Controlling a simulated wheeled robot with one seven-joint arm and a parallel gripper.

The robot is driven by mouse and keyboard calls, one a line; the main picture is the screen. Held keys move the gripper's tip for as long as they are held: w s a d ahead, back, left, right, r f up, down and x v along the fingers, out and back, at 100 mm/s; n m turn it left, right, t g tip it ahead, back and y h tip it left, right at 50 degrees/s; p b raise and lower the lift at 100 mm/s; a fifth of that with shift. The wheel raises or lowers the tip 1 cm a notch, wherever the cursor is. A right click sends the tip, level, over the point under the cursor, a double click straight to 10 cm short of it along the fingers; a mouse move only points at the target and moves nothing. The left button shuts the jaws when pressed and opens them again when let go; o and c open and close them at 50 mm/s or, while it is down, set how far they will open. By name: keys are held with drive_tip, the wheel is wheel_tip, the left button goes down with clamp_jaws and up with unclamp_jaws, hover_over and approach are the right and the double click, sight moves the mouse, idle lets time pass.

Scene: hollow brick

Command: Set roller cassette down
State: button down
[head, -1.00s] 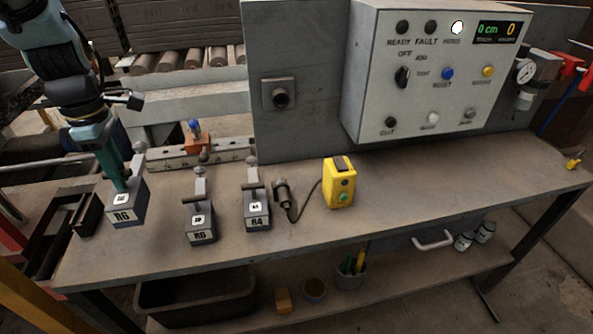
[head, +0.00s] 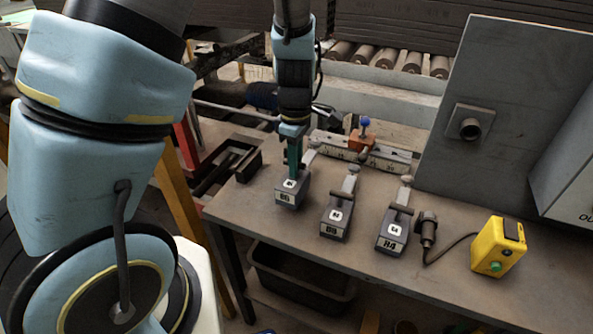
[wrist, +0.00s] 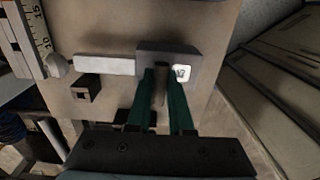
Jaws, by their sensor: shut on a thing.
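The roller cassette (head: 291,190) is a dark grey block with a white tag and a lighter bar behind it. It is upright at the left end of the row on the bench; I cannot tell whether its base touches the bench. My gripper (head: 293,165), with green fingers, points down and is shut on its handle. In the wrist view the fingers (wrist: 163,92) straddle the handle, and the cassette block (wrist: 190,57) shows beyond them. Two similar cassettes stand to the right, a middle one (head: 335,217) and a right one (head: 391,235).
The bench (head: 440,285) has a dark open tray (head: 228,170) at left and a scale rail (head: 390,163) with an orange slider (head: 361,140) behind. A cabled plug (head: 427,232) and a yellow button box (head: 497,246) sit at right. A grey panel (head: 510,90) stands behind.

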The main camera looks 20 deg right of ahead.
drive_tip(key=shift+f, duration=1.35)
drive_tip(key=c, duration=0.8)
unclamp_jaws()
drive_tip(key=shift+f, duration=0.1)
wheel_tip(320, 180, up, 12)
drive_tip(key=shift+r, duration=0.1)
drive_tip(key=shift+w+a+r+m+t, duration=0.1)
drive_tip(key=shift+a+r+m+t, duration=0.15)
drive_tip(key=shift+a+m, duration=2.75)
drive_tip(key=shift+s+a+r+m+t, duration=0.1)
drive_tip(key=shift+a+r+m+t, duration=0.3)
drive_tip(key=shift+a, duration=5)
drive_tip(key=shift+w+a+r+m+t, duration=0.15)
drive_tip(key=shift+a+m, duration=1.75)
drive_tip(key=shift+a, duration=2.3)
